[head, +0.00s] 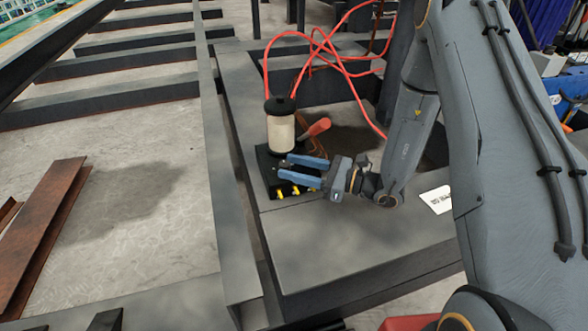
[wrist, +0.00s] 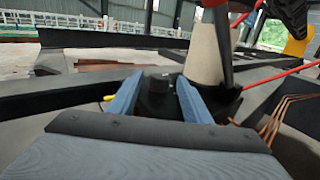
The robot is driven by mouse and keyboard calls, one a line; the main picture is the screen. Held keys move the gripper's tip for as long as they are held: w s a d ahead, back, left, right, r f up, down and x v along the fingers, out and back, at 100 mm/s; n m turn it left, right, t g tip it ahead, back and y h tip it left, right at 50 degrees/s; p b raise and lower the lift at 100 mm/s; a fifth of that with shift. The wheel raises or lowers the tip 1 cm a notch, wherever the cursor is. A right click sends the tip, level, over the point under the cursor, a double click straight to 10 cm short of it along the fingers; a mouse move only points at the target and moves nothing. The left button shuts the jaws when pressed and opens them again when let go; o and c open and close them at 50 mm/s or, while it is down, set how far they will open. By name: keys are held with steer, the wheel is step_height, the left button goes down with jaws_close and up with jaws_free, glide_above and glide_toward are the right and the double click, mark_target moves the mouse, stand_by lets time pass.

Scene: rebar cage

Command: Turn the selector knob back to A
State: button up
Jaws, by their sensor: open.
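A device with a cream cylinder (head: 281,133) on a black base (head: 264,160) stands on the grey steel frame. Yellow marks (head: 281,194) show on the base's near side; I cannot read any letter. My gripper (head: 283,168) reaches in from the right, its two blue fingers apart over the base. In the wrist view, a dark round knob-like part (wrist: 156,92) sits between the open fingers (wrist: 160,80). I cannot tell whether they touch it, nor which way it points. In the head view the fingers hide that part.
A red-orange handle (head: 318,127) sticks out beside the cylinder. Red hoses (head: 356,95) loop up behind it. A white label (head: 437,199) lies on the steel plate at right. Rusty steel bars (head: 45,225) lie on the floor at left. The near plate (head: 350,240) is clear.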

steer(key=c, duration=1)
steer(key=shift+c, duration=0.2)
